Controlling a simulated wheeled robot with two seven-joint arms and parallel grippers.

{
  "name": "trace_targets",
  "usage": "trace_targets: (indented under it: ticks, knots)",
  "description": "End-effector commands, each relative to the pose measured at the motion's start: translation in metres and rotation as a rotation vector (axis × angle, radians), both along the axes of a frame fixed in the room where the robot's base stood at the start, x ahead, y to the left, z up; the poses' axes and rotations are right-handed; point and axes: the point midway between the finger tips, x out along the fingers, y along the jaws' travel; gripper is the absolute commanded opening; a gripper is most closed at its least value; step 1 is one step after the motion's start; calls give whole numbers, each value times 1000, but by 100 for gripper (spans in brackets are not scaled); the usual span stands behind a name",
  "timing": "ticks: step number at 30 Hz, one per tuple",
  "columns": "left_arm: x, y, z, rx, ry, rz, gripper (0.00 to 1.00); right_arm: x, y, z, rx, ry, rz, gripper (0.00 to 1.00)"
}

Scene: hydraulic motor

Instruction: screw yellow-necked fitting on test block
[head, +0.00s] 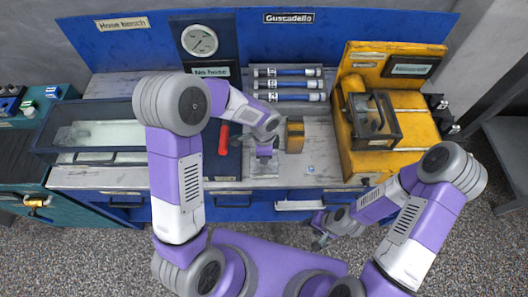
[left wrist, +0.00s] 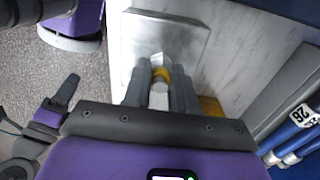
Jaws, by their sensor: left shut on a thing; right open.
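My left gripper (head: 264,153) points down over the front part of the bench top. In the left wrist view its fingers (left wrist: 161,92) are shut on the yellow-necked fitting (left wrist: 161,74), whose yellow ring and pale metal body show between the fingertips. A grey metal block or plate (left wrist: 172,34) lies just beyond the fitting; it may be the test block, and I cannot tell whether the fitting touches it. In the head view the fitting is too small to make out. My right gripper (head: 321,241) is open and empty, low in front of the bench.
A yellow block (head: 294,136) stands right of my left gripper. Blue hoses (head: 288,84) lie on a rack behind. A red handle (head: 224,136) is to the left, and a yellow machine (head: 384,140) stands at right. The bench top (head: 318,155) near the front is mostly clear.

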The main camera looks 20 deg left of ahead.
Motion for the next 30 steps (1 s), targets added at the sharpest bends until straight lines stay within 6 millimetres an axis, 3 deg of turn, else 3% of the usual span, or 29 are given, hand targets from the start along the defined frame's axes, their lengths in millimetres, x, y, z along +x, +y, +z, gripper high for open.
trace_targets:
  ticks: [6, 18, 19, 21, 30]
  knots:
    - [0, 0, 1, 0, 2, -231, 0, 0, 0, 13, 0, 0, 0, 43]
    - [0, 0, 0, 1, 1, -343, 0, 0, 0, 17, 0, 0, 0, 43]
    - [0, 0, 0, 1, 1, -343, 30, 0, 0, 17, 0, 0, 0, 43]
    - [0, 0, 0, 1, 1, -342, 41, 0, 0, 16, 0, 0, 0, 43]
    - [0, 0, 0, 1, 1, -340, 42, 0, 0, 17, 0, 0, 0, 43]
